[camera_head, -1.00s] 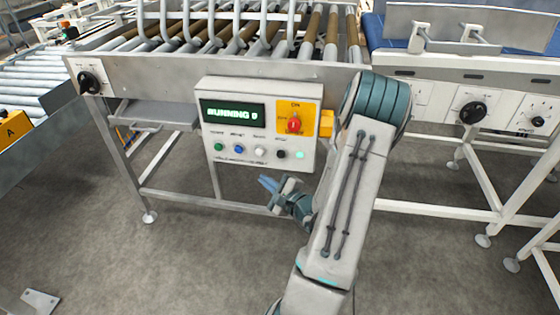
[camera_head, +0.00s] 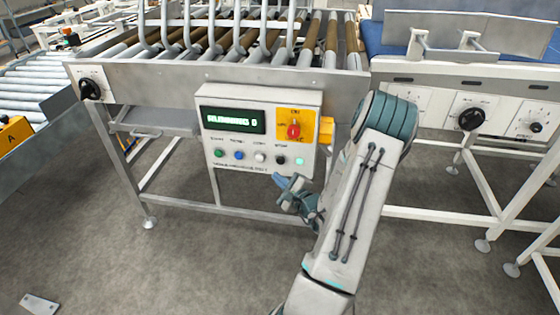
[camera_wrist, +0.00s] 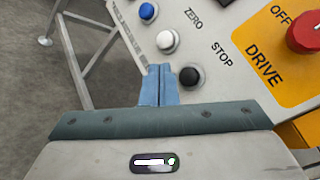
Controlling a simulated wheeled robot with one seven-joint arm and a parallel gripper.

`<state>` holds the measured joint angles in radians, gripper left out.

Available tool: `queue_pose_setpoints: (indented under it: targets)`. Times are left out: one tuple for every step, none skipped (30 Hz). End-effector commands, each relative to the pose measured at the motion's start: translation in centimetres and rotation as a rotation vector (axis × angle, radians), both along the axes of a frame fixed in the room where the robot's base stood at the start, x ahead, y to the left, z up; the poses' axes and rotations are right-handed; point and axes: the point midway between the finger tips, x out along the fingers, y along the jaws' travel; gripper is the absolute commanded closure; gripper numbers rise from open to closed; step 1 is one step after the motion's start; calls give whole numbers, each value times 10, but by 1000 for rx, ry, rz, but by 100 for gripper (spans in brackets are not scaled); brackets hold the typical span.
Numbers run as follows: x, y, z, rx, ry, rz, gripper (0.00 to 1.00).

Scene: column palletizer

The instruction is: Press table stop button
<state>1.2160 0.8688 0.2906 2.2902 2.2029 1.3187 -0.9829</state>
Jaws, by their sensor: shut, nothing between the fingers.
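The black stop button (camera_head: 280,160) is the rightmost of the dark-labelled row; in the wrist view the black button (camera_wrist: 189,77) sits below the word STOP. My gripper (camera_head: 282,180) is just below and in front of the box, near the stop button. In the wrist view its blue fingertips (camera_wrist: 159,84) are together and empty, just left of the black button. I cannot tell whether they touch the panel.
A white button (camera_wrist: 167,41) and a blue button (camera_wrist: 148,11) lie beside the stop button. A red drive knob (camera_head: 293,131) on a yellow plate is above it. Table legs stand below the box.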

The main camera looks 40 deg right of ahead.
Motion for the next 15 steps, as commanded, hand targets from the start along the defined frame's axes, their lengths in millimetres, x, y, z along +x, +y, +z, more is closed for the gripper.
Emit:
queue_pose_setpoints:
  targets:
    - [5, -6, 1, 0, -1, -1, 100]
    - [7, -9, 1, 1, -2, -1, 100]
    - [11, -13, 0, 0, -1, -1, 100]
    - [13, -15, -1, -2, -1, 1, 100]
    - [15, -17, -1, -1, 0, 0, 100]
    - [18, -20, -1, 0, 0, 0, 100]
    - [19, -23, -1, -1, 0, 0, 100]
    - [21, -24, -1, -1, 0, 0, 100]
    - [22, -26, -1, 0, 0, 0, 100]
    - [23, -27, -1, 0, 0, 0, 100]
    - [24, -29, -1, 1, 1, -1, 100]
    - [25, -30, -1, 1, 1, -1, 100]
    - [25, -30, -1, 1, 1, -1, 100]
    - [26, -31, -1, 1, 1, -1, 100]
    - [26, -31, -1, 1, 1, 0, 100]
